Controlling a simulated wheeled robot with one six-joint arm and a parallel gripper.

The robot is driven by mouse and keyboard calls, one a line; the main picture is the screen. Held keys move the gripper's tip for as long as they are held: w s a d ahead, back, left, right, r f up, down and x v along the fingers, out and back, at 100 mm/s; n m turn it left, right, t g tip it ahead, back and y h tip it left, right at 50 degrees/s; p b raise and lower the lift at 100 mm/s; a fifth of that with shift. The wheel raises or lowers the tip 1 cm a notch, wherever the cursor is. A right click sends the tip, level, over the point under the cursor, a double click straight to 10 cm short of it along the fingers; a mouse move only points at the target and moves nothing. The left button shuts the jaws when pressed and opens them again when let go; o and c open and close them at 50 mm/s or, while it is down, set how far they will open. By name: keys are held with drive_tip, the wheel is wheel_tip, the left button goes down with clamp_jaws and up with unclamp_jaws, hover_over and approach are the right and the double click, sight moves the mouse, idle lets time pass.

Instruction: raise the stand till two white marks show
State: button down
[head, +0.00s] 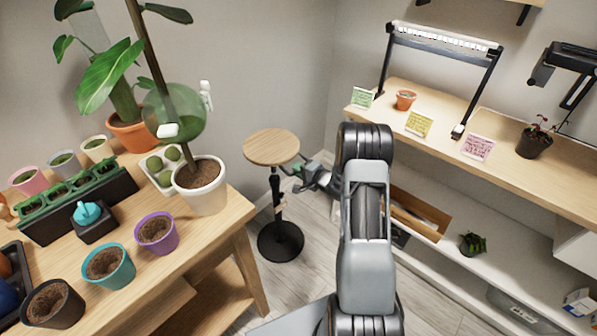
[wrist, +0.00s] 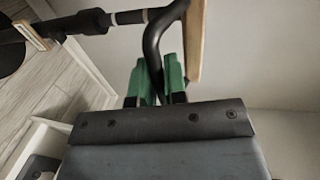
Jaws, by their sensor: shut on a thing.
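The stand (head: 271,147) has a round wooden top, a dark post and a round black base on the floor. My gripper (head: 297,174) is at its right side, just under the top. In the wrist view, the green jaws of my gripper (wrist: 161,82) are shut on a curved black handle (wrist: 154,48) joined to the post. The edge of the wooden top (wrist: 194,42) shows beside the jaws. The dark post (wrist: 88,22) runs to a pale collar (wrist: 30,36). Small pale bands show on the post, but I cannot tell how many are white marks.
A wooden plant table (head: 222,232) with several pots, including a white pot (head: 202,195) with a tall plant, stands close at left. A shelf bench (head: 388,91) with a lamp and note cards is at right. Bare floor surrounds the stand's base.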

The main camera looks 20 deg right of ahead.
drive_tip(key=c, duration=1.2)
unclamp_jaws()
drive_tip(key=shift+f, duration=0.1)
drive_tip(key=p+v, duration=0.1)
drive_tip(key=v, duration=1.2)
drive_tip(key=shift+s+d+p, duration=0.1)
drive_tip(key=shift+s+p, duration=0.2)
drive_tip(key=shift+s, duration=0.1)
